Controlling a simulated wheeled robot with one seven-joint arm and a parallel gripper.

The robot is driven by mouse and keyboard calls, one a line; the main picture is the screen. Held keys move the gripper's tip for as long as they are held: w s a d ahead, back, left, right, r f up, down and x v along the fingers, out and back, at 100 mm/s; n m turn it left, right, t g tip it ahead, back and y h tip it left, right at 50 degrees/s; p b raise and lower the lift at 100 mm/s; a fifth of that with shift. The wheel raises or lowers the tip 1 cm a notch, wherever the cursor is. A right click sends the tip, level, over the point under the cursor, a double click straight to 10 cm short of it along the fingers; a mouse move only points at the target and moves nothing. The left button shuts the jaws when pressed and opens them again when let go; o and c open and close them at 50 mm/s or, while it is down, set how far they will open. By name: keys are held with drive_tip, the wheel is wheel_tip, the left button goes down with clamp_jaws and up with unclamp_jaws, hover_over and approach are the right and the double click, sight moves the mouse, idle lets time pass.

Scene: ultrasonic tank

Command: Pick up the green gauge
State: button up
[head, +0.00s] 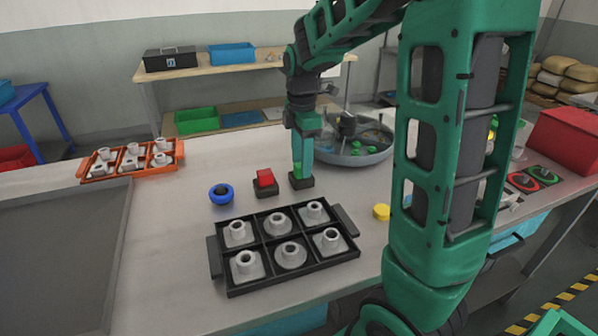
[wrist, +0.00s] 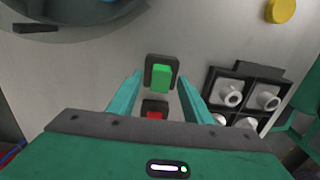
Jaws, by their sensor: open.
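The green gauge (wrist: 161,78) is a small green block in a black square base, seen from above in the wrist view. In the head view the gauge (head: 297,171) is partly hidden by my gripper (head: 302,168), which points down over it. In the wrist view my gripper (wrist: 159,80) is open, with one teal finger on each side of the gauge. I see gaps between the fingers and the green block; contact is not visible.
A red block in a black base (head: 265,179) stands just left of the gauge. A round grey tank (head: 362,157) stands behind.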

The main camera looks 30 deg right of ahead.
clamp_jaws()
drive_tip(key=shift+r, duration=0.1)
